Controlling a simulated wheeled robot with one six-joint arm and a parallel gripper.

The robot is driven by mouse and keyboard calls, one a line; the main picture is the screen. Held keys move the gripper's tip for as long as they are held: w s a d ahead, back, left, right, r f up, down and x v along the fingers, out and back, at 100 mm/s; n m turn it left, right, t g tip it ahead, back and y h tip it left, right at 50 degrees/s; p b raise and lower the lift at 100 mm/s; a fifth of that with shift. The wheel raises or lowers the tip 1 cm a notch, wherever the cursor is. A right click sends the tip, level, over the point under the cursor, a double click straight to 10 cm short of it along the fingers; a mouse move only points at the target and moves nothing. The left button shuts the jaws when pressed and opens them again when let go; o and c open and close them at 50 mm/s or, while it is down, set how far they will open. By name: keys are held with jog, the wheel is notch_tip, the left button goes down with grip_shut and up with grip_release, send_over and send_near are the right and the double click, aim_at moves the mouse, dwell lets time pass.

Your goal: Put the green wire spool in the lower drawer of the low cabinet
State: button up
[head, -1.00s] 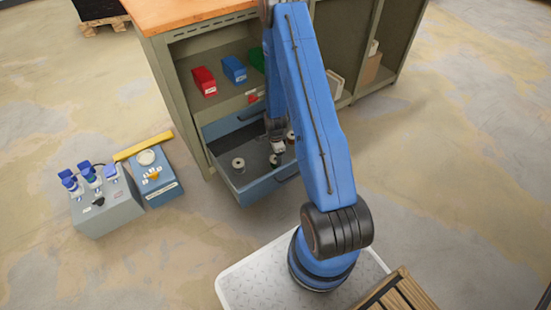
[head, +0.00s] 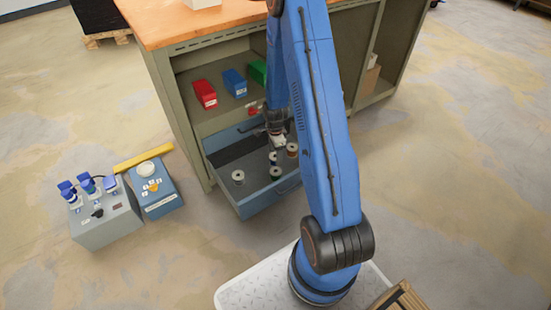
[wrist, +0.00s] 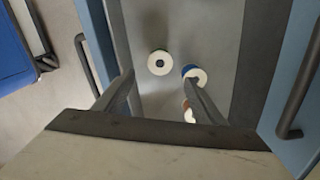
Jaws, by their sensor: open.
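The lower drawer (head: 252,203) of the low cabinet (head: 166,110) is pulled open. The green wire spool (head: 276,174) stands upright on its floor near the drawer front; in the wrist view it (wrist: 158,63) shows a pale top and a thin green edge. My gripper (head: 279,146) is above the drawer, pointing down. In the wrist view its two fingers (wrist: 162,95) are apart, with nothing held between them, and the green spool lies beyond them, not touching.
A blue spool (wrist: 194,75) and a red-orange spool (head: 292,150) stand near the green one; a grey-white spool (head: 238,177) stands at the drawer's left. Red (head: 205,94), blue (head: 235,83) and green (head: 258,72) bins sit on the shelf above. Blue-grey boxes (head: 106,222) stand on the floor left.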

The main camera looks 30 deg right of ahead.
jog(key=s+a+r+n+t, duration=0.1)
jog(key=s+a+r+n, duration=0.15)
jog(key=r, duration=0.75)
jog(key=s+a+r+n+t, duration=0.15)
jog(key=a+r+n, duration=0.25)
jog(key=r, duration=0.7)
jog(key=s+a+r+n, duration=0.3)
jog(key=r+n, duration=0.1)
jog(key=r, duration=0.6)
jog(key=s+a+r+n+t, duration=0.1)
jog(key=s+a+r+n, duration=0.2)
jog(key=s, duration=0.8)
jog(key=s+a+r+n+t, duration=0.1)
jog(key=s+a+r+n, duration=0.2)
jog(key=s+r+n, duration=0.4)
jog(key=s+r, duration=0.4)
jog(key=shift+s+a, duration=0.2)
jog(key=shift+s, duration=0.2)
jog(key=shift+r, duration=0.1)
